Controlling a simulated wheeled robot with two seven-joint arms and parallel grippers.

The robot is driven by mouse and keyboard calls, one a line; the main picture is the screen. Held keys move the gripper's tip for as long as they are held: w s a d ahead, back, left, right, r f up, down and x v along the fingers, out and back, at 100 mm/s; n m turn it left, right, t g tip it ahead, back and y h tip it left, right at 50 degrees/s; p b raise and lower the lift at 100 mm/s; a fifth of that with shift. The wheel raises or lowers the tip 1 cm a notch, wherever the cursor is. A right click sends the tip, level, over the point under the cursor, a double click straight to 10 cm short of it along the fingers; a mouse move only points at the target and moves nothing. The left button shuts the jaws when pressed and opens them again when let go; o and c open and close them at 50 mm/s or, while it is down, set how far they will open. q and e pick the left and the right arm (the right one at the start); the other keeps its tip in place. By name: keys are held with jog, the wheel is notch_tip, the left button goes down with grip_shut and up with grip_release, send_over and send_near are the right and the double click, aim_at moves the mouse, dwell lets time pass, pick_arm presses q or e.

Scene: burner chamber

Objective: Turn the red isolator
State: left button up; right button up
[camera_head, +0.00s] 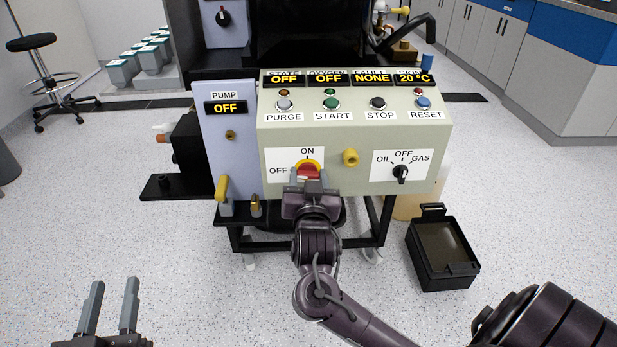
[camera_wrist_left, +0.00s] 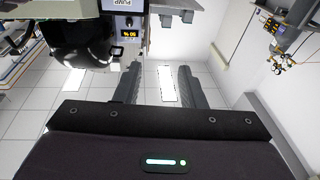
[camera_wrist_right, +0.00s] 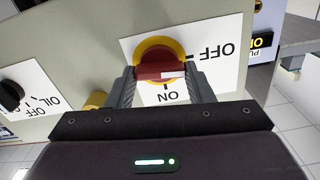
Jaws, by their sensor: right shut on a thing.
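The red isolator (camera_head: 308,172) sits on a yellow ring on the lower left of the beige control panel, on a white label marked ON above and OFF at left. In the right wrist view the red handle (camera_wrist_right: 160,70) lies across the yellow ring, with a gripper finger at each end. My right gripper (camera_head: 308,181) is shut on this handle. My left gripper (camera_head: 110,300) is open and empty at the lower left of the head view, away from the panel. In the left wrist view its two fingers (camera_wrist_left: 160,85) stand apart.
The beige panel (camera_head: 240,165) also carries a yellow knob (camera_head: 351,157), a black OIL/OFF/GAS selector (camera_head: 401,173) and a row of buttons. A PUMP panel (camera_head: 230,160) adjoins at left. A black bin (camera_head: 443,250) stands on the floor at right.

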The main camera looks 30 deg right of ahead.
jog(key=shift+r+p, duration=0.1)
jog(key=shift+p, duration=0.4)
jog(key=shift+n+p, duration=0.3)
jog(key=shift+p, duration=0.25)
jog(key=shift+n+p, duration=0.5)
jog(key=shift+p, duration=0.7)
pick_arm(q)
jog(key=s+a+f+g+y, duration=0.2)
jog(key=s+f+g, duration=0.4)
jog(key=f, duration=0.5)
jog(key=s+a+f+g+y, duration=0.1)
jog(key=s+f+g+y, duration=0.2)
jog(key=s+f+g, duration=0.3)
notch_tip(320, 180, down, 5)
jog(key=shift+s+a+f+g, duration=0.25)
jog(key=shift+a+g, duration=0.1)
jog(key=shift+g, duration=0.25)
pick_arm(e)
jog(key=o, duration=1)
pick_arm(q)
jog(key=shift+r, duration=0.1)
pick_arm(e)
jog(key=shift+a, duration=0.1)
